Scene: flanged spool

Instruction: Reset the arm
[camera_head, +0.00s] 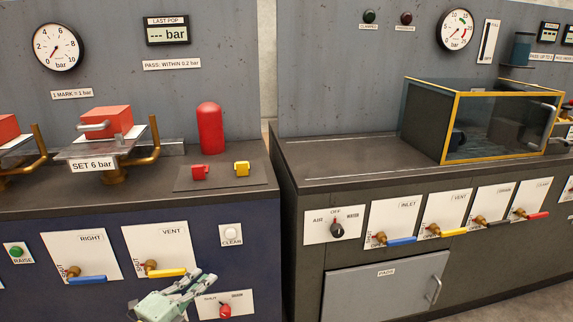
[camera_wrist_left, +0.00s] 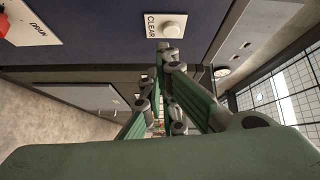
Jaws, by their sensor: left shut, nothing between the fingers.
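My left gripper (camera_head: 204,281) is at the bottom of the head view, in front of the blue cabinet's lower panel. Its green fingers also show in the left wrist view (camera_wrist_left: 166,50), brought together at the tips with nothing between them. In the head view it is just right of and below the yellow VENT lever (camera_head: 166,272) and left of the red knob (camera_head: 225,311). In the left wrist view the white CLEAR button (camera_wrist_left: 171,29) lies just beyond the fingertips; whether they touch is unclear. My right gripper is in neither view.
The CLEAR button panel (camera_head: 231,235) is above the gripper. The blue RIGHT lever (camera_head: 88,279) is to its left. A dark bench with a yellow-framed clear box (camera_head: 497,93) stands at right. A red cylinder (camera_head: 210,128) and small red and yellow clips sit on the left bench top.

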